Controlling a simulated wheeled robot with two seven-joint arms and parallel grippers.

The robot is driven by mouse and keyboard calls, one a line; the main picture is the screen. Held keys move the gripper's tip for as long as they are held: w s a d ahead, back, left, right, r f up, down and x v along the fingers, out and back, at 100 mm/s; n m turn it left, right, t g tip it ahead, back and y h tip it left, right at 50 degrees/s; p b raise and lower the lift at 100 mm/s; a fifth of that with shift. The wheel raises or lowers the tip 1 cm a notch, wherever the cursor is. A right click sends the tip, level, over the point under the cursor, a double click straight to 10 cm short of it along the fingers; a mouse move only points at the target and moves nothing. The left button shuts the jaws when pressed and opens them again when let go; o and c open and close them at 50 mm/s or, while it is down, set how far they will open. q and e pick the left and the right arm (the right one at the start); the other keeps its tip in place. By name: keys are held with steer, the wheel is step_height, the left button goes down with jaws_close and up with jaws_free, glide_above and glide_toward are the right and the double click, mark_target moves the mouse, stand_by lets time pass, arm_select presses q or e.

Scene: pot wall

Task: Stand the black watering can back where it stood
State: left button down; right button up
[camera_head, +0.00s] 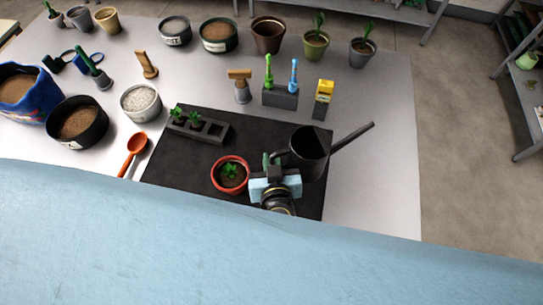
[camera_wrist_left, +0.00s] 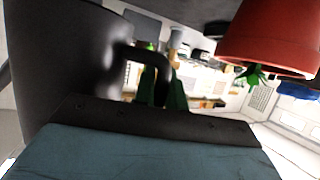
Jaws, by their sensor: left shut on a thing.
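The black watering can (camera_head: 312,160) is over the right part of the black mat (camera_head: 185,178), with its spout pointing right and up past the mat's edge. Whether its base touches the mat cannot be told. My left gripper (camera_head: 271,163) is shut on the can's handle, on the can's left side. In the left wrist view the can's dark body (camera_wrist_left: 60,55) fills the left side, and its handle (camera_wrist_left: 130,55) runs to the green-tipped fingers (camera_wrist_left: 163,88). My right gripper is not in view.
A red pot with a seedling (camera_head: 230,176) stands close left of my left gripper; it also shows in the left wrist view (camera_wrist_left: 268,42). A seedling tray (camera_head: 208,131), orange scoop (camera_head: 135,145) and grey block with tools (camera_head: 280,98) are nearby. The table's right side (camera_head: 385,170) is clear.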

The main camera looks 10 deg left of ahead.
arm_select(q)
steer(key=shift+r, duration=0.1)
steer(key=shift+r+p, duration=0.1)
steer(key=shift+p, duration=0.35)
steer(key=shift+f+b, duration=1.25)
steer(key=shift+f, duration=2.05)
steer(key=shift+f+p, duration=0.1)
steer(key=shift+p, duration=0.25)
steer(key=shift+f+b, duration=0.35)
steer(key=shift+f, duration=0.45)
steer(key=c, duration=1.4)
jaws_free()
steer(key=shift+o, duration=0.2)
